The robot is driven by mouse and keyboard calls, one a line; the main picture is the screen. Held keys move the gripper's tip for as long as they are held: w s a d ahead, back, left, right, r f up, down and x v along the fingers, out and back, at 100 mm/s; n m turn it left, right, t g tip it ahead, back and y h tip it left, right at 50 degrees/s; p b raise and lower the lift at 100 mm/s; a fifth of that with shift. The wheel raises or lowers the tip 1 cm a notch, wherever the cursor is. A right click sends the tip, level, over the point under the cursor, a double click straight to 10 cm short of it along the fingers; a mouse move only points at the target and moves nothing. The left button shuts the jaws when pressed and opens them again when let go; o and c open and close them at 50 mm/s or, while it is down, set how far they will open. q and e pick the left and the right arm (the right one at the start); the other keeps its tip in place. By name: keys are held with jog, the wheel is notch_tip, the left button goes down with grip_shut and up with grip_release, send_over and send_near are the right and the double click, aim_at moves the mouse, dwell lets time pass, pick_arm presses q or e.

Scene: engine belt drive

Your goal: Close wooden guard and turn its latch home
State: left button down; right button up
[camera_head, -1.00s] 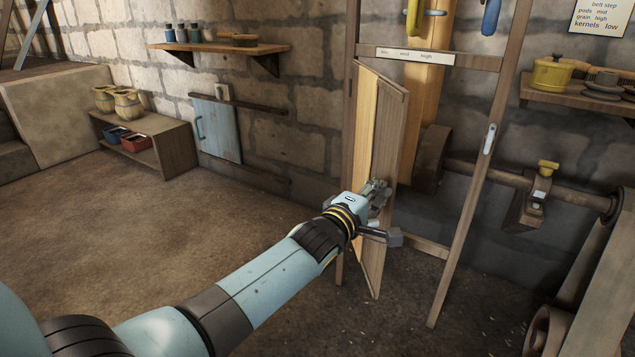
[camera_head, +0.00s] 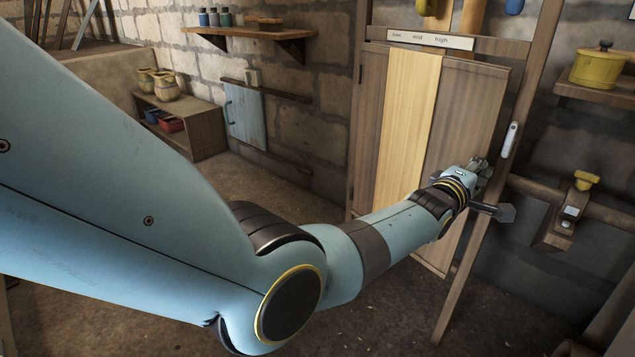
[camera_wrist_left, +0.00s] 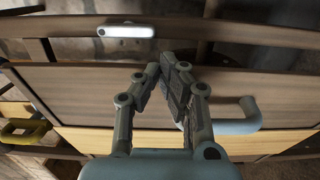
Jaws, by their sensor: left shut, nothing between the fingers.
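The wooden guard (camera_head: 464,110) is a plank door with a pale middle board. It stands nearly in line with its wooden frame, its right edge close to the right post (camera_head: 537,62). My left gripper (camera_head: 482,168) is at the guard's right side, below the latch. In the left wrist view its fingers (camera_wrist_left: 160,76) are shut and empty in front of the guard, beside a blue-grey handle (camera_wrist_left: 240,119). My right gripper is out of view.
A label strip (camera_head: 430,39) runs along the rail above the guard. A low cabinet (camera_head: 205,130) stands at the left wall. The floor between is clear.

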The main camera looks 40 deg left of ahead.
pick_arm(q)
jog(key=shift+w+d+b, duration=0.25)
jog(key=shift+w+b, duration=0.05)
jog(key=shift+w, duration=0.75)
